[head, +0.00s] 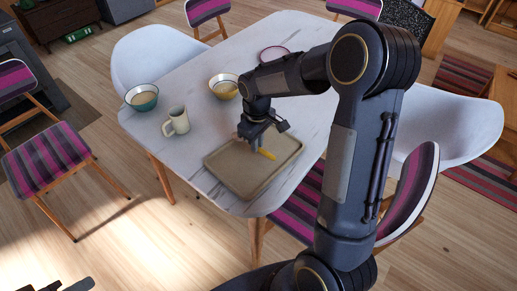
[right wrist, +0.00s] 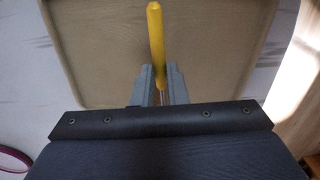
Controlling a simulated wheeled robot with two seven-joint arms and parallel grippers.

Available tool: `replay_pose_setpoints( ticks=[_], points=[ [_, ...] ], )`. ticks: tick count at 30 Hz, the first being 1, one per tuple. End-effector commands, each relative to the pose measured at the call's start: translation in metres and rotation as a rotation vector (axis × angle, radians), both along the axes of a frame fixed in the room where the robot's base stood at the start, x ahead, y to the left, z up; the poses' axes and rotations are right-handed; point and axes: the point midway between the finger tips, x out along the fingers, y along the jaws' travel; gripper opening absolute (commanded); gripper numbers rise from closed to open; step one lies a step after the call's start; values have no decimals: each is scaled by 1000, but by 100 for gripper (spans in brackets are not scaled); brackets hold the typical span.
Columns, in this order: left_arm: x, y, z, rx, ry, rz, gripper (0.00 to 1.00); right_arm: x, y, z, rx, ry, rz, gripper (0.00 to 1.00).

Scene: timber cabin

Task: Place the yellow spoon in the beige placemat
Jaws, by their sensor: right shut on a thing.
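The beige placemat (head: 232,182), tray-like with a raised rim, lies on the near corner of the white table. It fills much of the right wrist view (right wrist: 95,75). My right gripper (head: 254,139) is above the placemat, pointing down. It is shut on the yellow spoon (head: 266,154). In the right wrist view the spoon's yellow handle (right wrist: 156,45) sticks out from between the fingers (right wrist: 161,88), over the placemat. I cannot tell whether the spoon touches it. Dark parts of what seems my left gripper (head: 62,286) show at the bottom left edge, mostly cut off.
The white marbled table (head: 290,40) also holds a teal bowl (head: 141,97), a pale bowl (head: 223,86), a beige mug (head: 176,121) and a pink-rimmed plate (head: 274,53). White chairs and striped chairs (head: 47,165) surround it.

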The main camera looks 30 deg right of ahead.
Motion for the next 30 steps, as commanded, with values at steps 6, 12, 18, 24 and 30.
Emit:
replay_pose_setpoints(
  ticks=[6, 12, 18, 24, 30],
  points=[
    [0, 0, -2, 0, 0, 0, 33, -2, -5, -32, -1, 5, 0, 0],
    [0, 0, -2, 0, 0, 0, 33, -2, -5, -36, -1, 2, -1, 0],
    [0, 0, -2, 0, 0, 0, 33, -2, -4, -36, -1, 3, -1, 28],
    [0, 0, -2, 0, 0, 0, 33, -2, -4, -36, -1, 2, -1, 34],
    [0, 0, -2, 0, 0, 0, 33, -1, -4, -31, -1, 0, -1, 34]
  ],
)
